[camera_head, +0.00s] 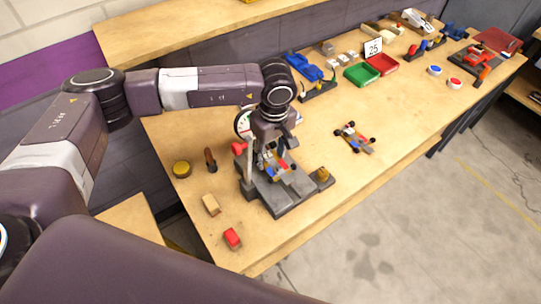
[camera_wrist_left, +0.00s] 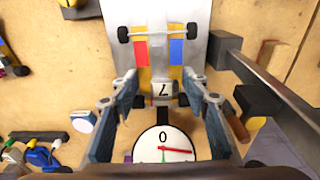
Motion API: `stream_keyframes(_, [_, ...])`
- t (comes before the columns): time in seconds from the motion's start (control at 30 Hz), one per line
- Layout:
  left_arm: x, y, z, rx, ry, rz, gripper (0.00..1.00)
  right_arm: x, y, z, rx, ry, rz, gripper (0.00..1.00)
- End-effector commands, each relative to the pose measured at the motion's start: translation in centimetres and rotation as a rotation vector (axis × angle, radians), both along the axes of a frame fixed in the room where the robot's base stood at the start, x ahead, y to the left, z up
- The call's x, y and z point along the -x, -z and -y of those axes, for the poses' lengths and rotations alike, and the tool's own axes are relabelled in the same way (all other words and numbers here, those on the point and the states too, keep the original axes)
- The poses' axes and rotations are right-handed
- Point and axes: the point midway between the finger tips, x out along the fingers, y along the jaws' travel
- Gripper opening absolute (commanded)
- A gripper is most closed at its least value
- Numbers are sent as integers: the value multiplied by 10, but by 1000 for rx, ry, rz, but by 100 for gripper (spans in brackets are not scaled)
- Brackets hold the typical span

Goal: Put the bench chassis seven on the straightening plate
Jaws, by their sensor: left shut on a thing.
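In the head view the chassis (camera_head: 279,165) shows just below my left gripper (camera_head: 272,148), over the dark grey gauge stand (camera_head: 287,203). The pale straightening plate (camera_wrist_left: 198,15) shows beneath the chassis in the wrist view. I cannot tell whether the chassis touches it. My right gripper is out of view.
A dial gauge (camera_wrist_left: 162,146) is close to the gripper. Another small chassis (camera_head: 355,138) lies on the bench to the right. Green (camera_head: 361,74) and red trays stand behind.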

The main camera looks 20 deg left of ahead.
Motion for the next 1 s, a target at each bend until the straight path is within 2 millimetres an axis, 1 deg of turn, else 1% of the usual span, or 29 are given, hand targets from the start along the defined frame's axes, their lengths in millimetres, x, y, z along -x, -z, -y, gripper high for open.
stream_keyframes(0.03, [1,7,0,-1,-1,-4,12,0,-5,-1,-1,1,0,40])
stream_keyframes(0.13, [1,17,0,-1,1,-1,12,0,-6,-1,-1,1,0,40])
stream_keyframes(0.37, [0,18,0,0,0,0,12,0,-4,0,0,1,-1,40])
stream_keyframes(0.77, [0,28,0,1,0,1,12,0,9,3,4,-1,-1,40])
stream_keyframes(0.8, [0,28,0,0,0,0,43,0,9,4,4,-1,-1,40])
stream_keyframes(0.87, [0,27,0,0,0,0,49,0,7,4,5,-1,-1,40])
stream_keyframes(1.0, [0,27,0,0,0,0,49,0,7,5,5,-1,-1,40])
